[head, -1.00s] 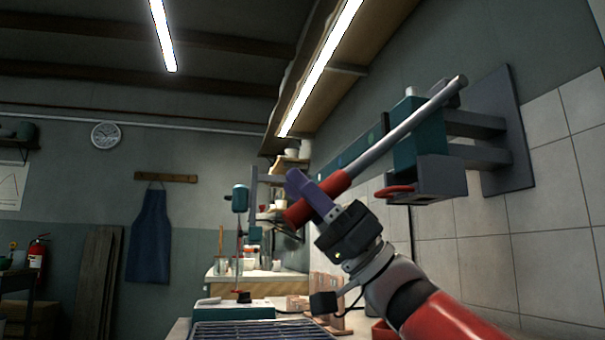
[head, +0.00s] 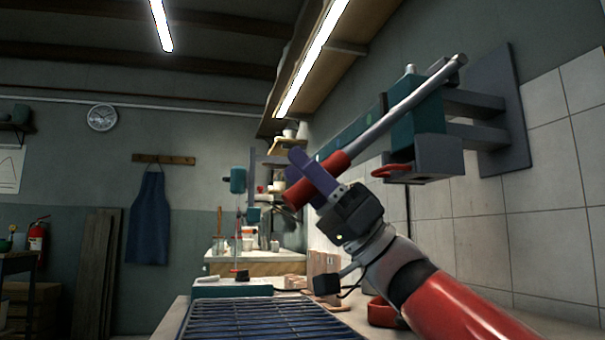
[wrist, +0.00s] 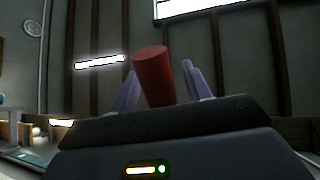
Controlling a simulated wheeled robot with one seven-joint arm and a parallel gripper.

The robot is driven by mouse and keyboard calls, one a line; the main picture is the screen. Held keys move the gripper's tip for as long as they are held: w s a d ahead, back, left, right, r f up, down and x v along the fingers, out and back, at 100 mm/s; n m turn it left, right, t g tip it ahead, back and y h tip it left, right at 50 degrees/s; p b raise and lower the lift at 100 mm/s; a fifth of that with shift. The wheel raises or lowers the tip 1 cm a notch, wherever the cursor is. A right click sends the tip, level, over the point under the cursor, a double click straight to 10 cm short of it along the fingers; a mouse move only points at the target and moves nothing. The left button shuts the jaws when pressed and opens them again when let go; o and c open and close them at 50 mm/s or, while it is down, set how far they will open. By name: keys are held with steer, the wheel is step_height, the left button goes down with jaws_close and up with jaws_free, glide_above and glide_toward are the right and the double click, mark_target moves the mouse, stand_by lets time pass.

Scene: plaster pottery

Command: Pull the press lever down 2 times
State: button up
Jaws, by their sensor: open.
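The press lever (head: 400,112) is a long grey rod with a red grip (head: 318,180) at its lower left end. It slants down to the left from the teal and grey press body (head: 417,135), which is fixed to the wall at the right. My gripper (head: 298,160) is at the red grip, with purple fingers crossing it. In the wrist view the red grip (wrist: 153,76) stands between the two spread fingers (wrist: 160,82). The jaws are open, and I cannot tell whether a finger touches the grip.
A wire rack (head: 265,318) lies on the bench below. A red container (head: 381,312) and wooden blocks (head: 322,264) stand near the wall under my arm. A teal stand (head: 238,185) is farther back. A blue apron (head: 149,218) hangs on the far wall.

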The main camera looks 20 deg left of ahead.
steer(key=w+d+p, duration=0.1)
steer(key=w+d, duration=0.2)
steer(key=d, duration=0.9)
steer(key=shift+w+f, duration=0.2)
steer(key=shift+f, duration=0.15)
steer(key=shift+s+d, duration=0.1)
